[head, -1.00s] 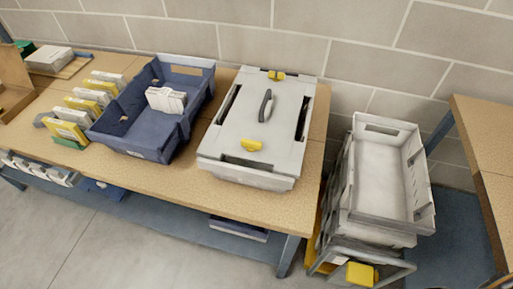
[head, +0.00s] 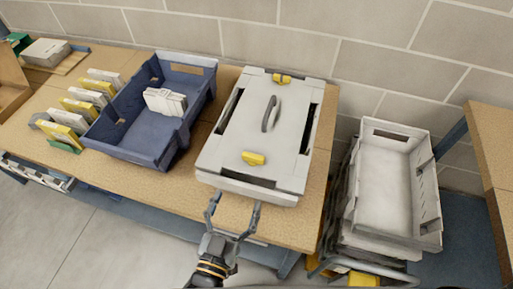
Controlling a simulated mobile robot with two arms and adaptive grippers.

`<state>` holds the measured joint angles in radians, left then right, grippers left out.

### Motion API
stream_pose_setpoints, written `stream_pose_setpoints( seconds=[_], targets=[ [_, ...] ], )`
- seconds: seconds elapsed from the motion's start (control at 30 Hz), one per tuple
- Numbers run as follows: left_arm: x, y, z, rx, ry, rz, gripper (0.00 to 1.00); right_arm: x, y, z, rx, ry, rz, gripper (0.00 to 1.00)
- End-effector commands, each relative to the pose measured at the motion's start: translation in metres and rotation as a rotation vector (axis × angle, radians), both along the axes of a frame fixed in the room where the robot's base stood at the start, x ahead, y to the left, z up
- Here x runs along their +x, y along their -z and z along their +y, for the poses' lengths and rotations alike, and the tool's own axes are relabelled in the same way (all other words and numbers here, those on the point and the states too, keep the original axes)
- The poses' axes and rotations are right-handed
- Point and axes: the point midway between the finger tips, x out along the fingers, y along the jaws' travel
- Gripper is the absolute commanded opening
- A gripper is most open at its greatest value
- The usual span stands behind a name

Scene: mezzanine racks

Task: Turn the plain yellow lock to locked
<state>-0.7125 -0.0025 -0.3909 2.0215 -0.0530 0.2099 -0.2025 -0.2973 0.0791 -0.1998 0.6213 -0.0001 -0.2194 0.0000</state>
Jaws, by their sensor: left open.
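A grey-white case (head: 231,125) with a dark handle (head: 269,113) lies closed on the bench. A yellow lock (head: 253,158) sits on its lid at the near edge and looks plain; it lies slightly tilted. A second yellow lock (head: 282,78) at the far edge appears to have darker marks. Which state either lock is in I cannot tell. My left gripper (head: 234,202) is open and empty, fingers pointing at the case's near side, apart from the near lock. My right gripper is not in view.
A blue bin (head: 124,152) holding white packets (head: 166,101) stands left of the case. Several yellow and white boxes stand in a row farther left. A stack of grey crates (head: 424,215) stands right of the bench (head: 293,229). A block wall is behind.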

Motion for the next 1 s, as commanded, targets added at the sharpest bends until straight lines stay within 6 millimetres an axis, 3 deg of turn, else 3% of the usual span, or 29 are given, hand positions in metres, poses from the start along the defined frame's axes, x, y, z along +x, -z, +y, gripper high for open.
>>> stream_pose_setpoints(
  seconds=[0.17,0.7,1.0],
  targets=[
    [0.013,-0.008,-0.003,-0.005,-0.004,-0.014,0.79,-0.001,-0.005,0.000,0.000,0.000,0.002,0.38],
    [0.112,-0.008,-0.036,-0.004,-0.003,-0.011,0.79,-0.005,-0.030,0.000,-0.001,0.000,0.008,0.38],
    [0.131,-0.005,-0.042,-0.004,-0.003,-0.009,0.79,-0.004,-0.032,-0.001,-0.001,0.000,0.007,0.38]
  ],
)
